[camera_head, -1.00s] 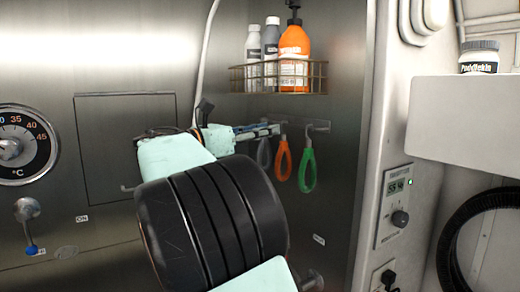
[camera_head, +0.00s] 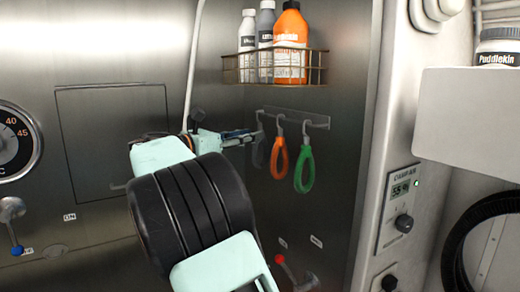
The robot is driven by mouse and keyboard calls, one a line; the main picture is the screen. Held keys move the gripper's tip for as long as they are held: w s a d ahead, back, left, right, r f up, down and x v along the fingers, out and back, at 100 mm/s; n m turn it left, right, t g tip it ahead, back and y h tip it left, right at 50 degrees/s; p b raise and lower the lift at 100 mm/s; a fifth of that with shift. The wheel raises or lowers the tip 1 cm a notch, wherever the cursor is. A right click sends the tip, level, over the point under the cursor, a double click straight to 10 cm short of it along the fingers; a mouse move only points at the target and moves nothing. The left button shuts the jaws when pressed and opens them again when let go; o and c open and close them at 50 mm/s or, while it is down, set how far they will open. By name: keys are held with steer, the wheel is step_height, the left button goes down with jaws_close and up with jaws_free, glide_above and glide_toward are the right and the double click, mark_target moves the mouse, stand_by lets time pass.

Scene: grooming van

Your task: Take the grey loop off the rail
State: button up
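The rail (camera_head: 300,117) is fixed to the steel wall under the wire shelf, with hooks along it. The grey loop (camera_head: 259,152) hangs at its left end, dark and hard to make out against the wall. My gripper (camera_head: 250,136) is at the left of the rail, its fingers pointing right. The fingertips overlap the upper part of the grey loop in the picture. I cannot tell whether they touch it or how far apart they are. The orange loop (camera_head: 279,158) and the green loop (camera_head: 304,171) hang to the right, clear of the fingers.
A wire shelf (camera_head: 240,76) with two grey-capped bottles (camera_head: 265,30) and an orange bottle (camera_head: 290,45) is above the rail. A red-knobbed tap (camera_head: 296,275) is below. A control panel (camera_head: 399,205) and black hose (camera_head: 462,240) are at right.

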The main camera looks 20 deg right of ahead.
mark_target(261, 142)
steer(key=p+x, duration=0.1)
steer(key=x, duration=0.4)
steer(key=shift+w+d+f, duration=0.1)
steer(key=shift+w+f, duration=0.05)
steer(key=shift+w, duration=0.05)
steer(key=shift+c, duration=0.4)
jaws_close()
